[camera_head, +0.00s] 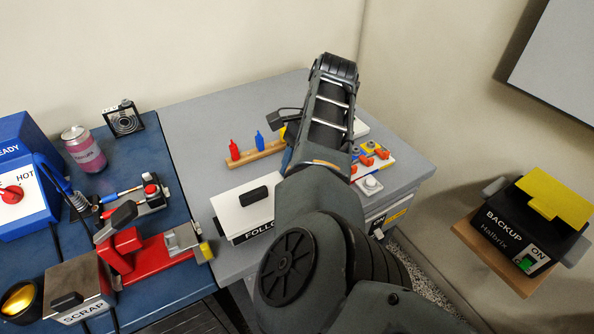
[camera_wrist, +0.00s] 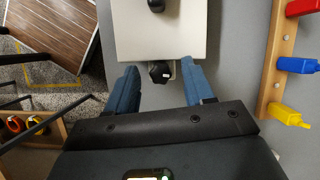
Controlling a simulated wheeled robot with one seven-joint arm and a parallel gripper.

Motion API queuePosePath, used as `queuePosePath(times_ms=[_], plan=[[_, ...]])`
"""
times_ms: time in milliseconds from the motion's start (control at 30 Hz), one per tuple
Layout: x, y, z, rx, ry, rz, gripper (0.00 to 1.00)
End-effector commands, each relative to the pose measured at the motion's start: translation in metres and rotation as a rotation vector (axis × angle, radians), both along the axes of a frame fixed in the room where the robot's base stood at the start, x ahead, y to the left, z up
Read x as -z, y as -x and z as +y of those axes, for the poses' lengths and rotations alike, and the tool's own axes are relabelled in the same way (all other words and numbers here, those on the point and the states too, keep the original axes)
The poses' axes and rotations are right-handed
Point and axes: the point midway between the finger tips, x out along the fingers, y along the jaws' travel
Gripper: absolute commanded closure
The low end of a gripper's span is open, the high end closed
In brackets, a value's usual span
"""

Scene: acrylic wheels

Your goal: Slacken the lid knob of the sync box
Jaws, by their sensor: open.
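A white-lidded box, which I take as the sync box, stands on the grey bench, its front label starting "FOLLO" and partly hidden by my arm. Its white lid (camera_head: 245,208) has a black handle (camera_head: 256,196). In the wrist view the lid (camera_wrist: 185,35) is at the top, with the handle (camera_wrist: 156,5) cut off by the frame edge. A dark lobed knob (camera_wrist: 160,72) sits at the lid's near edge. My gripper (camera_wrist: 159,68) is open, its blue fingers on either side of the knob, with gaps visible. In the head view my arm hides the knob.
A wooden rack (camera_head: 262,152) with red, blue and yellow bottles stands beside the box. Orange-handled parts (camera_head: 367,160) lie right of my arm. A red clamp fixture (camera_head: 140,255) and a SCRAP box (camera_head: 75,287) are left. A BACKUP box (camera_head: 520,220) is far right.

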Motion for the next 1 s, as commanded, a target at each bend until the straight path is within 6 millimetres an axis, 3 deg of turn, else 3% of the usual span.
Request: queuePosePath(times_ms=[267,633,1000], plan=[[-0.014,-0.005,-0.004,0.001,-0.001,-0.003,0.48],[-0.07,-0.018,-0.02,0.001,-0.003,0.0,0.48],[-0.072,-0.02,-0.023,0.0,0.001,0.001,0.48]])
